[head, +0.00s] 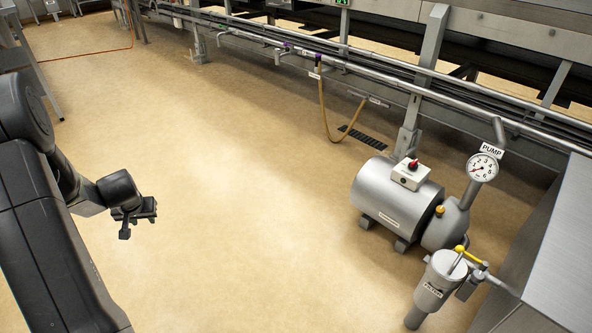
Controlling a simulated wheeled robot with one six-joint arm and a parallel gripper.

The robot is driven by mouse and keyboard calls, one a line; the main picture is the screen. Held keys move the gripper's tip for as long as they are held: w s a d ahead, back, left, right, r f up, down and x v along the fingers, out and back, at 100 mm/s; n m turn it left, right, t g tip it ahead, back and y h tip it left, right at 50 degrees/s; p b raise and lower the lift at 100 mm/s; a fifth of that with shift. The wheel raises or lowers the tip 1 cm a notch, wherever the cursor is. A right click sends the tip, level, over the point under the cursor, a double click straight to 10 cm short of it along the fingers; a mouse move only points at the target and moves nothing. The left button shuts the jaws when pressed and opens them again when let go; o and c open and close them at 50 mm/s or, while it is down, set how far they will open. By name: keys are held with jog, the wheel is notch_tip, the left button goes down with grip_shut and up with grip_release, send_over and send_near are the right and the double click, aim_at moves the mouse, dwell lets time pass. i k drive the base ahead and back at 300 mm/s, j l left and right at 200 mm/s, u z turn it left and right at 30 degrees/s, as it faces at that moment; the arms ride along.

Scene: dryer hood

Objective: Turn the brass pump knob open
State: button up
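A grey pump (395,205) with a cylindrical motor stands on the floor at the right. A small brass-coloured knob (439,210) sits on the pump end, at the side of the rounded housing, below the gauge. It is small, and I cannot tell its turned position. My gripper (137,220) hangs above the floor at the left, far from the knob and touching nothing. The gripper is dark and small in view, and I cannot tell whether its fingers are apart.
A gauge (482,168) stands above the pump under a "PUMP" label. A box with a red switch (412,165) tops the motor. A grey filter canister (438,282) with yellow handle (468,254) stands in front. A metal cabinet (560,260) is at right. The middle floor is clear.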

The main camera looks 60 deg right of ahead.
aim_at(439, 210)
jog(key=l+z, duration=0.25)
jog(key=l, duration=0.15)
jog(key=i+l+z, duration=0.2)
jog(key=l, duration=0.2)
jog(key=l+z, duration=0.15)
jog(key=z, duration=0.25)
jog(key=l+z, duration=0.15)
jog(key=z, duration=0.25)
jog(key=l+z, duration=0.2)
jog(key=z, duration=0.25)
jog(key=l+z, duration=0.15)
jog(key=z, duration=0.25)
jog(key=i+l+z, duration=0.1)
jog(key=z, duration=0.3)
